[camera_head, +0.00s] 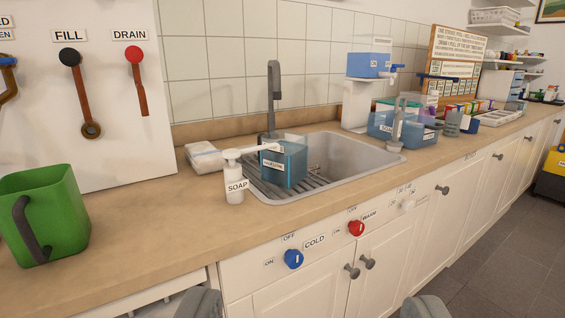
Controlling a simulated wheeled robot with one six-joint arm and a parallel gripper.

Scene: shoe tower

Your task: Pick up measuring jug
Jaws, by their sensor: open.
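A green jug (52,213) with a dark grey handle stands upright on the wooden counter at the far left. It carries no readable label, so I cannot tell for certain that it is the measuring jug. A see-through blue container (284,164) with a small, unreadable label stands on the drainer beside the sink basin. My gripper (312,305) shows only as two grey fingertips at the bottom edge, wide apart with nothing between them. It is in front of the cabinets, right of the green jug and apart from it.
A white soap pump (235,184) stands on the counter before the sink (350,158). A folded cloth (205,157) and grey tap (273,95) are behind. Blue and red knobs (293,259) (356,228) protrude from the cabinet front. The counter between jug and soap is clear.

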